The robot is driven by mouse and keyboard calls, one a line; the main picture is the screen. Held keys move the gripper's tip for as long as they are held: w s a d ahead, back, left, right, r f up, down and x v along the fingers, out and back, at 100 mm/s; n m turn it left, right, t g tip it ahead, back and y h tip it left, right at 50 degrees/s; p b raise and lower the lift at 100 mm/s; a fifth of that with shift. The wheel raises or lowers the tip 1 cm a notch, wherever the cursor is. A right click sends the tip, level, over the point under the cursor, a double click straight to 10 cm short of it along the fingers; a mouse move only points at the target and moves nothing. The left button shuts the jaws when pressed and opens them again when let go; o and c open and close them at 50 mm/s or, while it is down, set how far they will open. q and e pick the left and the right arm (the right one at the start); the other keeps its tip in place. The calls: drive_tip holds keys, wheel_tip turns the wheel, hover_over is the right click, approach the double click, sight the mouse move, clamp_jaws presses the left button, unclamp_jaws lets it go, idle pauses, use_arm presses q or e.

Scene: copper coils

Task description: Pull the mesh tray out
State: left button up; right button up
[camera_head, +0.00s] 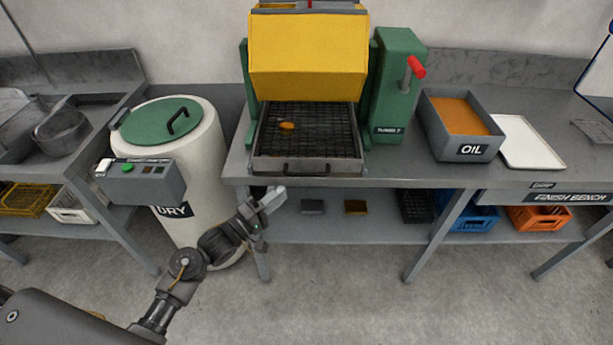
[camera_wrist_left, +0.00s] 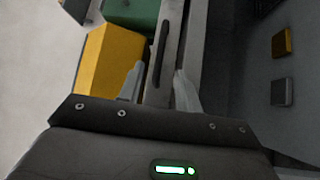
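The mesh tray (camera_head: 270,160) lies in the green and yellow machine, its dark front edge and handle (camera_head: 305,169) facing me. A small orange-copper piece (camera_head: 287,126) lies on its mesh. My left gripper (camera_head: 275,197) is in front of the bench edge, below and left of the handle in the head view. In the left wrist view its two fingers (camera_wrist_left: 158,80) are apart with nothing held between them. A dark bar that looks like the handle (camera_wrist_left: 160,55) shows beyond the fingertips, roughly between them. My right gripper is not in view.
The yellow hood (camera_head: 307,55) is above the tray. A white DRY drum (camera_head: 205,150) with a green lid stands left, close to my left arm. A green box with a red-knobbed lever (camera_head: 413,70), an OIL tub (camera_head: 428,130) and a white tray (camera_head: 525,145) are right. Crates sit on the lower shelf.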

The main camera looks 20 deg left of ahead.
sight(307, 174)
use_arm(q)
drive_tip(key=p+x, duration=0.1)
drive_tip(key=x, duration=0.9)
drive_tip(key=shift+w+d, duration=0.25)
drive_tip(key=shift+w, duration=0.1)
drive_tip(key=c, duration=0.7)
clamp_jaws()
